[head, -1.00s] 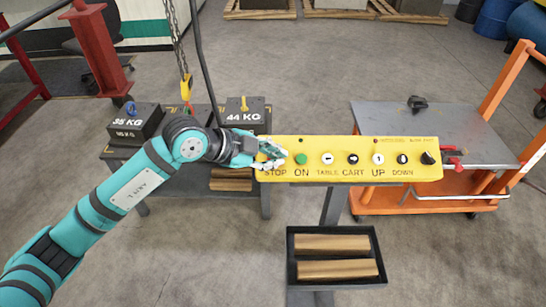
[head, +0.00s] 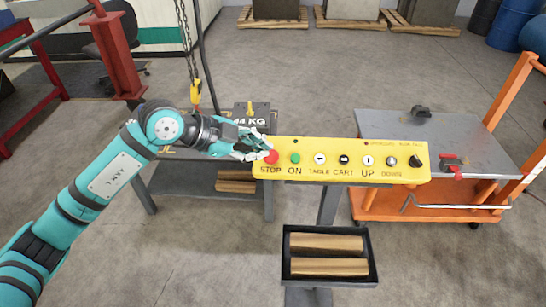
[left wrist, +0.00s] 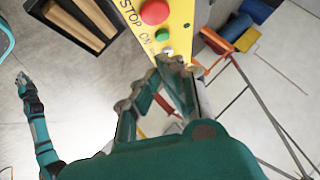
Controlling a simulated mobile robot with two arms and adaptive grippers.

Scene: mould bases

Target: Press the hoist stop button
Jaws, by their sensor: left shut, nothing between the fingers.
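The yellow control panel (head: 340,174) shows a red STOP button (head: 271,157) at its left end, beside the green ON button (head: 295,158). My left gripper (head: 262,148) is shut and empty, with its fingertips at the upper left edge of the STOP button. I cannot tell whether they touch it. In the left wrist view, the red button (left wrist: 154,11) and green button (left wrist: 162,34) show beyond the shut fingers (left wrist: 176,62). A teal arm, seemingly my right one, shows at the left of that view with its small gripper (left wrist: 24,80); its jaw state is unclear.
A black tray (head: 330,281) with wooden blocks sits below the panel. A 44 KG weight (head: 251,115) stands on a grey table behind my left gripper, near a yellow hoist hook (head: 196,94). An orange cart (head: 385,205) with a grey top stands right of the panel.

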